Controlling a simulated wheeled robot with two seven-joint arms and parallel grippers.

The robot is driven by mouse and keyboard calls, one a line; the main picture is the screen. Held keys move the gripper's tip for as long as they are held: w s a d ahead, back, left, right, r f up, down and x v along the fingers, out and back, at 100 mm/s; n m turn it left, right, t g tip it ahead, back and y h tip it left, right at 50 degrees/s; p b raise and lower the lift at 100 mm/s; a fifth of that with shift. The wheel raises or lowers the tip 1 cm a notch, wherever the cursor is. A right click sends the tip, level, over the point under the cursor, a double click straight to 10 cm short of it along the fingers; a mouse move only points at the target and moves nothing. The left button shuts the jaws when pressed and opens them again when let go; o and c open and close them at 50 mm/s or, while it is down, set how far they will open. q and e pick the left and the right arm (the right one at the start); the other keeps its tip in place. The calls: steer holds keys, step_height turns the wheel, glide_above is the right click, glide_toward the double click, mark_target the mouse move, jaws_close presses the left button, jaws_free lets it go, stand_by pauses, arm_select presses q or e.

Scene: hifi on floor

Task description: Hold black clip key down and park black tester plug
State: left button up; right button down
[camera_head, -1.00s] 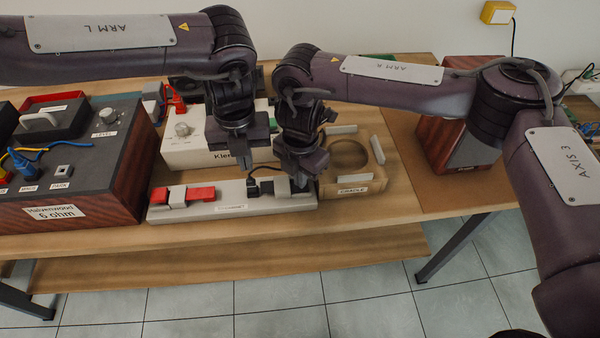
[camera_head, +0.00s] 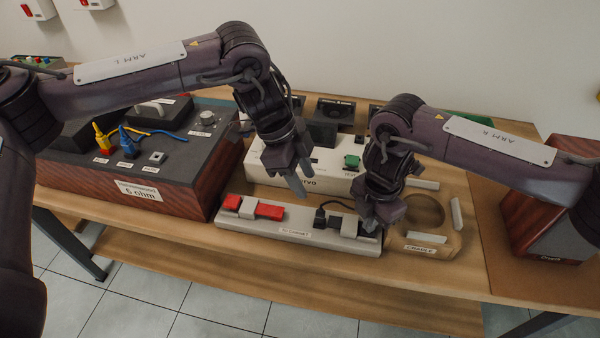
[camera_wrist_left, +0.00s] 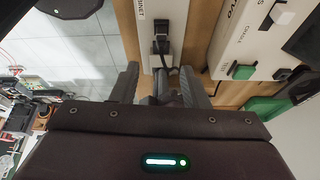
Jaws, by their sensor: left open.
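The grey terminal board (camera_head: 300,238) carries a red clip key (camera_head: 270,210) at its left and a black clip key (camera_head: 370,232) at its right. The black tester plug (camera_head: 321,217) with its cable sits at the board just left of the black key's grey clip. It also shows in the left wrist view (camera_wrist_left: 160,46). My right gripper (camera_head: 376,222) is down at the black key and partly covers it; its finger gap is hidden. My left gripper (camera_head: 300,184) is open and empty, above the board behind the plug. Its fingers (camera_wrist_left: 160,72) are spread in the wrist view.
A wooden-sided 6 ohm box (camera_head: 140,191) stands left, with yellow and blue plugs and a small grey socket (camera_head: 157,157) on top. The white servo box (camera_head: 270,160) is behind the board. A wooden cradle (camera_head: 440,246) and a speaker cabinet (camera_head: 545,220) are right.

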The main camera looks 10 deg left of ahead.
mark_target(320, 211)
steer(key=shift+f, duration=0.1)
steer(key=shift+s, duration=0.1)
arm_select(q)
steer(key=shift+n, duration=0.5)
steer(key=x, duration=1.1)
steer(key=shift+w+f, duration=0.1)
steer(key=shift+f, duration=0.25)
jaws_close()
steer(key=shift+r, duration=0.65)
steer(key=shift+r, duration=1.65)
